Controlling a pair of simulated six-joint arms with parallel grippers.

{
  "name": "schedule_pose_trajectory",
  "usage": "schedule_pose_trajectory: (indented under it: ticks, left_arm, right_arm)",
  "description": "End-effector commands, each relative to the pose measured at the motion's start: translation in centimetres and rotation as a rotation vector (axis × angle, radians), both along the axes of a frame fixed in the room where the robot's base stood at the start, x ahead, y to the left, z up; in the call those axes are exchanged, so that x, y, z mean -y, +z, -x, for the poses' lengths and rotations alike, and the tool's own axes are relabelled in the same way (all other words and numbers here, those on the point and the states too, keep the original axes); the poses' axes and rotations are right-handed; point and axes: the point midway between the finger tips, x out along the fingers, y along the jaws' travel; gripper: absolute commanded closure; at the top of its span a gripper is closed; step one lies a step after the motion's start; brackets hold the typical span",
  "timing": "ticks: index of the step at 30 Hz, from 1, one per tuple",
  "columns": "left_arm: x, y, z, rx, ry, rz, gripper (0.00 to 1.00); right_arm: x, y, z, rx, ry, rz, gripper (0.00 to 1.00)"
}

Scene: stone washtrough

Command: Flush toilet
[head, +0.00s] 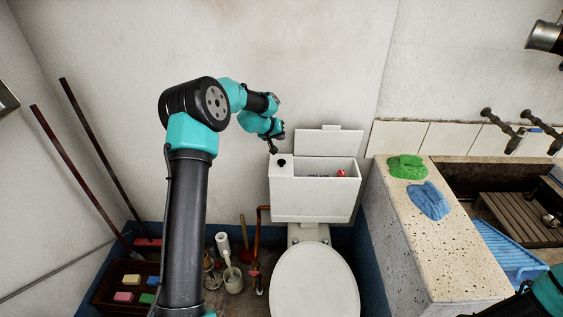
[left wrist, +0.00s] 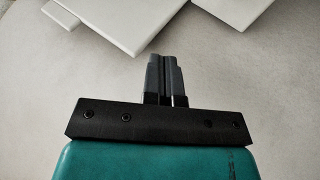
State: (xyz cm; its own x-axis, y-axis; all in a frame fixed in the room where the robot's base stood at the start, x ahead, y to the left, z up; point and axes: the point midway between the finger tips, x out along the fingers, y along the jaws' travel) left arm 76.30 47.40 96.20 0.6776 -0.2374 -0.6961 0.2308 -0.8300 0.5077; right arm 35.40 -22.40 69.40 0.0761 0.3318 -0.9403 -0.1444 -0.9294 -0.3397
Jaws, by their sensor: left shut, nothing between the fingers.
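The white toilet (head: 314,285) stands against the back wall, its bowl lid down. Its cistern (head: 312,200) has an open top with a small red part (head: 341,173) inside, and a raised white lid (head: 329,141) behind. A round black button (head: 281,162) sits on the left part of the cistern top. My left gripper (head: 273,149) is just above and behind the button, apart from it as far as I can tell. In the left wrist view its fingers (left wrist: 166,75) are shut and empty, with white cistern panels (left wrist: 120,20) beyond. My right gripper is out of view.
A speckled stone trough (head: 400,220) with green (head: 406,167) and blue (head: 429,201) cloths stands right of the toilet. A copper pipe (head: 257,240), a brush holder (head: 233,280) and a crate with sponges (head: 105,290) are on the left. Wall taps (head: 500,130) are at right.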

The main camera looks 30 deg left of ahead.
Motion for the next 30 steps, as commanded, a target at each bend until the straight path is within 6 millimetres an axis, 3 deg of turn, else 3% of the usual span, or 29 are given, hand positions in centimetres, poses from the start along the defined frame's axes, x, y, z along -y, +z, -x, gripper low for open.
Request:
schedule_pose_trajectory:
  ticks: [11, 30]
  left_arm:
    - [0.0, -1.5, 0.0, -0.003, 0.0, 0.001, 1.0]
    - [0.0, -8.2, 0.0, -0.002, 0.001, 0.0, 1.0]
  right_arm:
    - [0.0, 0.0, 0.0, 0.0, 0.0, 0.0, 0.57]
    - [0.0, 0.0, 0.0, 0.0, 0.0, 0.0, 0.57]
